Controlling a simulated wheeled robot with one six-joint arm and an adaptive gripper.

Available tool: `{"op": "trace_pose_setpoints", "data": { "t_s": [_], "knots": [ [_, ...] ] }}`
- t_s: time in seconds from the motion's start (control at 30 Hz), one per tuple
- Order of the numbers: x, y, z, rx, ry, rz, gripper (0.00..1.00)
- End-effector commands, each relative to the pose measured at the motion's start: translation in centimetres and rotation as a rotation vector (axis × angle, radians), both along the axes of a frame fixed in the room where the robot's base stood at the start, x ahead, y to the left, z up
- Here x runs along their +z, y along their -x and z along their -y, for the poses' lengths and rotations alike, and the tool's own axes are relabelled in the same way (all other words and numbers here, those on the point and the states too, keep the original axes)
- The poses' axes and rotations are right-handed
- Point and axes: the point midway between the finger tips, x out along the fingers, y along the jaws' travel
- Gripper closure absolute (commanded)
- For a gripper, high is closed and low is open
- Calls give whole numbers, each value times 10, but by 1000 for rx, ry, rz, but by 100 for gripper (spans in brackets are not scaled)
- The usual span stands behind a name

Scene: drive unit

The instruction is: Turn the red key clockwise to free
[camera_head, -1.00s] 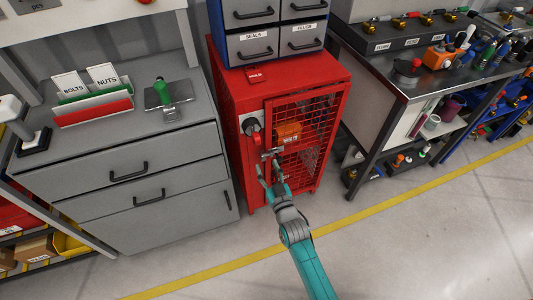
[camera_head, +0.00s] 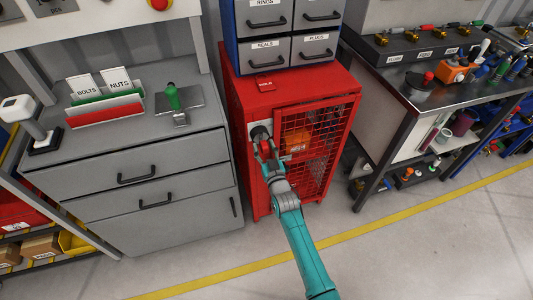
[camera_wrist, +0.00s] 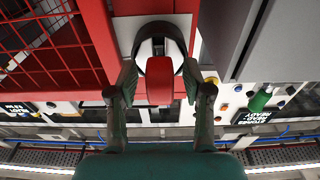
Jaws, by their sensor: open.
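The red key (camera_wrist: 159,82) sits on a round black and white switch on the front of the red cabinet (camera_head: 240,105). In the head view the red key (camera_head: 265,148) is partly hidden by my gripper (camera_head: 264,141), which is at the switch. In the wrist view my gripper (camera_wrist: 159,74) is open, with one finger on each side of the key. Gaps show between the fingers and the key, so it is not clamped. The key's long part runs up and down in the wrist view.
A red mesh door (camera_head: 322,150) is right of the key, with an orange item (camera_head: 297,143) behind it. A grey drawer unit (camera_head: 120,170) stands close on the left. A metal workbench (camera_head: 440,95) is on the right. The floor in front is clear.

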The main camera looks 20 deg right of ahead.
Motion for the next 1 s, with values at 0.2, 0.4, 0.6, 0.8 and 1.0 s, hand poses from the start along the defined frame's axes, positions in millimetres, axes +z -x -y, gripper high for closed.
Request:
{"op": "trace_pose_setpoints", "data": {
  "t_s": [0.2, 0.4, 0.6, 0.8, 1.0],
  "knots": [
    [0, 0, 0, 0, 0, 0, 50],
    [0, 0, 0, 0, 0, 0, 100],
    [0, 0, 0, 0, -13, 1, 100],
    [1, 0, -1, 1, -142, 1, 100],
    [1, 0, -2, 1, -291, 2, 100]
  ]
}}
